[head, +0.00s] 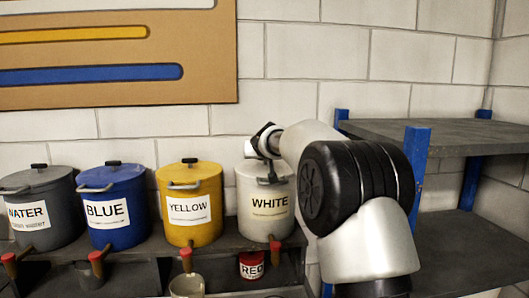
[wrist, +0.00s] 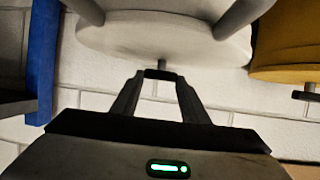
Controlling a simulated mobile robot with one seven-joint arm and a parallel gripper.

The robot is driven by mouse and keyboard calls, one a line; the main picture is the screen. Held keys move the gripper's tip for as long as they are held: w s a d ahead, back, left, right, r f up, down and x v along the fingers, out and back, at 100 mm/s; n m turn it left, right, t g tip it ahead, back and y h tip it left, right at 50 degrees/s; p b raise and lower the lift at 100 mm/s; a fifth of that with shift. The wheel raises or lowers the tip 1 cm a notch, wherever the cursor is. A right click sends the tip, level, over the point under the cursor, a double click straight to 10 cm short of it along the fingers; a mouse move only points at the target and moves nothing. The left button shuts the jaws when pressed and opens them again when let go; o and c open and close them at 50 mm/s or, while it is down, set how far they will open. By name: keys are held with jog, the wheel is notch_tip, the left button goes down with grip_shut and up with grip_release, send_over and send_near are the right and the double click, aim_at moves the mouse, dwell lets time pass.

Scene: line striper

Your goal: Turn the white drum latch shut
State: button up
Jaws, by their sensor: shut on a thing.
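The white drum (head: 263,209), labelled WHITE, stands at the right end of a row of drums. Its pale body and lid fill the top of the wrist view (wrist: 150,40). A small black bar on a short stem, which I take for the latch (wrist: 158,74), stands out from the lid. My gripper (wrist: 157,80) is shut on this bar, with a fingertip on each side. In the head view my arm reaches over the drum from the right and hides part of its top. The bar's turn angle is hard to tell.
The yellow drum (head: 193,224) is close on the left, then the blue drum (head: 121,234) and the grey water drum (head: 54,226). A shelf with blue posts (head: 416,163) stands to the right. A block wall (head: 290,50) is behind.

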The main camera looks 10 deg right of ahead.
jog(key=shift+d+r+n+y+p, duration=0.2)
jog(key=shift+n+y+p, duration=0.25)
jog(key=shift+p, duration=0.4)
jog(key=shift+f+n+y+p, duration=0.25)
jog(key=shift+y+p, duration=0.1)
jog(key=shift+p, duration=0.15)
jog(key=o, duration=1.1)
jog(key=shift+c, duration=0.2)
jog(key=p+v, duration=0.1)
jog(key=v, duration=1.6)
jog(key=shift+s, duration=0.15)
